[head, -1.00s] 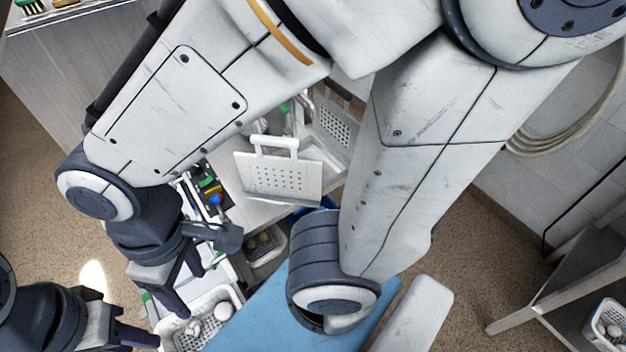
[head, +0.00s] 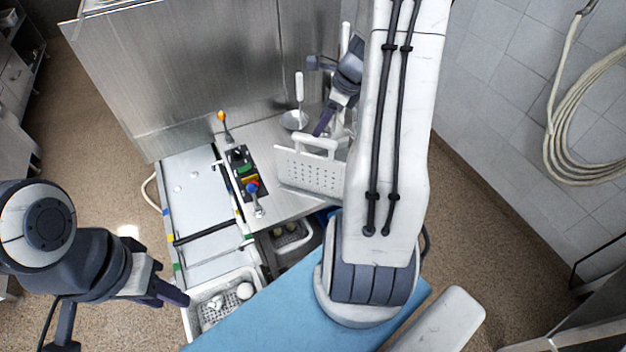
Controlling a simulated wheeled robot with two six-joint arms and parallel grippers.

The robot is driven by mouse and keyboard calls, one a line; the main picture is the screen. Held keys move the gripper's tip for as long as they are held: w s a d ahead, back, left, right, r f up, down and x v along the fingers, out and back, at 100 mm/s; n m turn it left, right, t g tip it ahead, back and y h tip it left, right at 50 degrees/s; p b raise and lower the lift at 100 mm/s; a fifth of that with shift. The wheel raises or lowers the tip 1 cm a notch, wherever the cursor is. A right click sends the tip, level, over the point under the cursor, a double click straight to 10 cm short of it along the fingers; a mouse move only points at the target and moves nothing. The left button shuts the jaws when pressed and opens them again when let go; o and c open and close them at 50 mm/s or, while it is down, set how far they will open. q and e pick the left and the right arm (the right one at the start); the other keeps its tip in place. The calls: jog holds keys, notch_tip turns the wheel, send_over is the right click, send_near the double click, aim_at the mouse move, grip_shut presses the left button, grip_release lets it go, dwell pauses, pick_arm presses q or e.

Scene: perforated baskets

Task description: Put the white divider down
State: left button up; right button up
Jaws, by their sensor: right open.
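The white divider (head: 311,174) is a perforated panel with a loop handle on top. It is slightly tilted, at the right of the metal counter, partly covered by my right arm at its right edge. I cannot tell what holds it up. My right gripper (head: 326,127) is open, just above and behind the divider's handle in this view. I cannot tell whether its fingers touch the handle. My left gripper (head: 168,291) hangs at the lower left, well apart from the divider. Its fingers overlap, so its opening is unclear.
A metal counter (head: 278,136) bears a control box (head: 244,172) and levers. A ladle (head: 296,119) stands near the back wall. A blue surface (head: 262,318) is in front.

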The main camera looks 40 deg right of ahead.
aim_at(312, 144)
jog(key=shift+m, duration=0.3)
jog(key=x, duration=0.5)
jog(key=shift+s+d+f, duration=0.1)
jog(key=shift+d, duration=0.2)
jog(key=x, duration=0.4)
jog(key=shift+s+a+f, duration=0.15)
jog(key=shift+s+a, duration=0.05)
jog(key=shift+a, duration=0.1)
jog(key=shift+w+a+f, duration=0.1)
jog(key=shift+w+f, duration=0.1)
jog(key=shift+f, duration=0.25)
grip_shut()
jog(key=shift+r, duration=0.1)
